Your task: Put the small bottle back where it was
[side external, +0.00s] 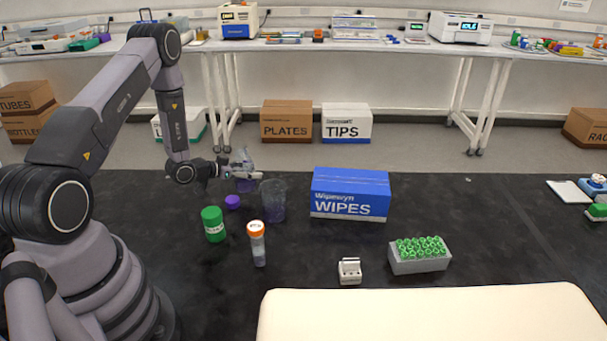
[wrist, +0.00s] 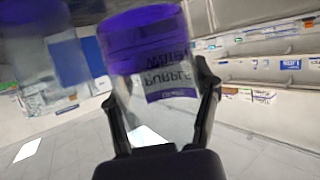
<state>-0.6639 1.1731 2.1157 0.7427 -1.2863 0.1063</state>
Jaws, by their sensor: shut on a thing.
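The small bottle (side external: 246,186) is clear with purple liquid and is held above the black bench at the left, just behind the beaker. My gripper (side external: 238,173) is shut on it. In the wrist view the bottle (wrist: 152,60), labelled purple water, stands between the two fingers of my gripper (wrist: 160,100), with its picture upside down. In the side view the purple liquid sits at its lower end, and my fingers hide part of its body. A purple cap (side external: 232,202) lies on the bench below and left of the bottle.
A clear beaker (side external: 273,205) with purple liquid stands close to the right. A green-capped bottle (side external: 213,224) and an orange-capped tube (side external: 257,243) stand in front. A blue wipes box (side external: 350,194), a small white holder (side external: 350,271) and a grey tube rack (side external: 419,262) are farther right.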

